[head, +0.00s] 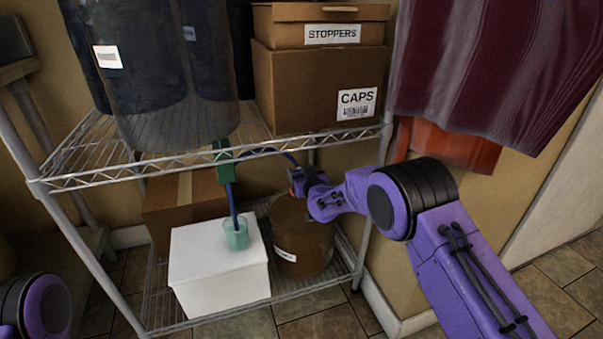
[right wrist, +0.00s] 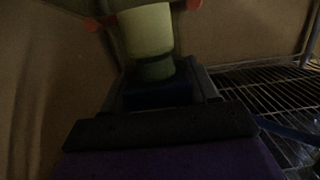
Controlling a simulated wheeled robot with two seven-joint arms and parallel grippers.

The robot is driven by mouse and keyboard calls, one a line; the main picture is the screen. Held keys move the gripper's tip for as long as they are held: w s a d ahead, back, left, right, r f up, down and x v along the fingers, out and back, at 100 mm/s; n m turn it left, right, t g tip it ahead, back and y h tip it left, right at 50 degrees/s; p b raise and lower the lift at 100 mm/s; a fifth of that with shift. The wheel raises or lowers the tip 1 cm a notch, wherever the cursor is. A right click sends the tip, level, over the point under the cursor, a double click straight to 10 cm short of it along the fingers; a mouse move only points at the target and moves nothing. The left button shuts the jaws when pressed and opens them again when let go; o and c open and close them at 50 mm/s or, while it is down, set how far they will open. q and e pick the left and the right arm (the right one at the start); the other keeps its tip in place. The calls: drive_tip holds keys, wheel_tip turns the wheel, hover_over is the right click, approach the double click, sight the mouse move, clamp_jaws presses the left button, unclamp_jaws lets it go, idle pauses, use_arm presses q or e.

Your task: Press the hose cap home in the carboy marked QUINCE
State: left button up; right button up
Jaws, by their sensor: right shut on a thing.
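A brown carboy (head: 300,240) stands on the lower wire shelf. Its white label is turned aside and too small to read, so I cannot tell whether it says QUINCE. My right gripper (head: 298,178) is at the top of this carboy, shut on the hose cap, which the fingers mostly hide in the head view. The right wrist view shows a pale cylindrical part (right wrist: 147,30) between the fingers, apparently the cap. A blue hose (head: 258,153) runs left from the gripper. Whether the cap is seated in the neck is hidden. My left gripper is not in view.
The hose passes a green clip (head: 222,152) and drops into a green-tinted cup (head: 236,234) on a white box (head: 205,270). The upper shelf edge (head: 130,170) lies close above. Boxes marked STOPPERS (head: 280,33) and CAPS (head: 290,90) stand on it. A post (head: 365,230) stands right of the carboy.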

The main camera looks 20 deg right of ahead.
drive_tip(key=shift+f, duration=0.15)
idle(0.7)
drive_tip(key=o, duration=1.2)
drive_tip(key=s+r+p, duration=0.2)
drive_tip(key=s+p, duration=0.2)
drive_tip(key=s, duration=0.6)
drive_tip(key=s+d+f+m+g+h, duration=0.2)
drive_tip(key=s+d+f+m+g, duration=0.1)
drive_tip(key=s+f, duration=0.6)
drive_tip(key=s+d+f+m+g+h, duration=0.1)
drive_tip(key=s+d+f+m+g, duration=0.15)
drive_tip(key=s+f, duration=0.65)
drive_tip(key=s+d+f+m+g, duration=0.1)
drive_tip(key=s+f+g, duration=0.35)
drive_tip(key=s, duration=0.95)
drive_tip(key=s+d+f+m+g, duration=0.1)
drive_tip(key=s+d+f+g, duration=0.3)
drive_tip(key=s, duration=1.1)
drive_tip(key=shift+t+h, duration=0.4)
drive_tip(key=shift+h, duration=0.1)
drive_tip(key=r+p, duration=0.9)
drive_tip(key=a+r+p, duration=0.1)
drive_tip(key=r+p, duration=0.9)
drive_tip(key=a+r+p, duration=0.1)
drive_tip(key=r+p, duration=0.8)
drive_tip(key=shift+w+a+r+p, duration=0.2)
drive_tip(key=shift+w+a+p, duration=0.05)
drive_tip(key=shift+w+p, duration=0.15)
